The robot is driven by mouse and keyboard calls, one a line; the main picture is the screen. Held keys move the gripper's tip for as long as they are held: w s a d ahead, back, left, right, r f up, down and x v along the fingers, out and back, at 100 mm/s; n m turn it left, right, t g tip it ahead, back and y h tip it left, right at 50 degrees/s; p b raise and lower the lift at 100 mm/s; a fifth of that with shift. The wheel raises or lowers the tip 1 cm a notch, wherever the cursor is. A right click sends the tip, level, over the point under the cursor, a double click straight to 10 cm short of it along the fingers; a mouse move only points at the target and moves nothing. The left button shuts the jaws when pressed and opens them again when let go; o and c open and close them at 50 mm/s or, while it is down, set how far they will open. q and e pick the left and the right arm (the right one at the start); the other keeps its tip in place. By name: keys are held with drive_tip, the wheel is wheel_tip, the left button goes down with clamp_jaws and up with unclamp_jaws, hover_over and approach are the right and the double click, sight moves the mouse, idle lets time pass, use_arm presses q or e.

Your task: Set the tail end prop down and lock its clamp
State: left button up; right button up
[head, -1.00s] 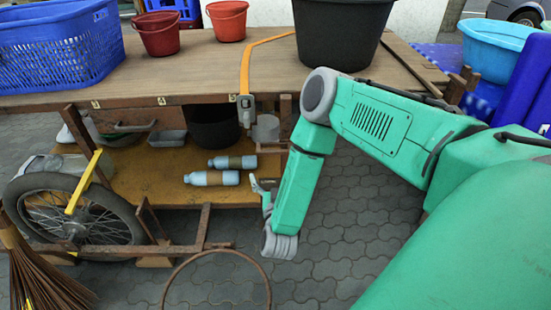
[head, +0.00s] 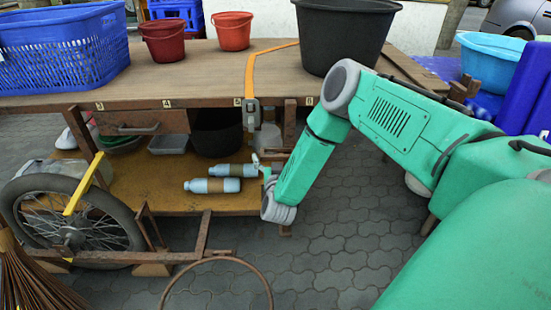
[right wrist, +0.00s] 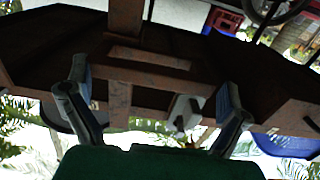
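The wooden cart (head: 200,84) stands in front of me with a rusty frame. At its right end a rusty upright (head: 291,118) hangs below the top, partly hidden by my right arm; I cannot tell for sure whether it is the tail end prop. My right gripper (head: 264,168) is beside this end, below the top, its fingers small in the head view. In the right wrist view the two fingers (right wrist: 155,112) are wide apart with nothing held. Rusty bars (right wrist: 148,80) and a pale grey piece (right wrist: 184,111), possibly the clamp, show beyond them. My left gripper is out of view.
Light blue bottles (head: 213,185) lie on the lower shelf. A yellow strap with a grey buckle (head: 251,115) hangs over the front edge. A black tub (head: 345,38), red buckets (head: 165,38) and blue basket (head: 65,52) stand on top. A rusty hoop (head: 217,262) is in front.

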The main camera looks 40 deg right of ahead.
drive_tip(key=c, duration=0.6)
drive_tip(key=shift+d+f, duration=0.1)
drive_tip(key=shift+d, duration=0.15)
drive_tip(key=c, duration=0.4)
drive_tip(key=shift+d, duration=0.3)
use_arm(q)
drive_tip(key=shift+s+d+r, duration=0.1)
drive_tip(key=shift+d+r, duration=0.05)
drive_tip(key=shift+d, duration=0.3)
use_arm(e)
drive_tip(key=shift+w, duration=0.1)
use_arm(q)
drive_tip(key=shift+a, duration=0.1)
use_arm(e)
drive_tip(key=shift+a+f, duration=0.15)
drive_tip(key=shift+f, duration=0.05)
wheel_tip(320, 180, down, 10)
drive_tip(key=b, duration=0.6)
drive_tip(key=shift+w, duration=0.1)
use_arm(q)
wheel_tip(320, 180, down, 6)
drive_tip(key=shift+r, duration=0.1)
use_arm(e)
drive_tip(key=shift+a, duration=0.1)
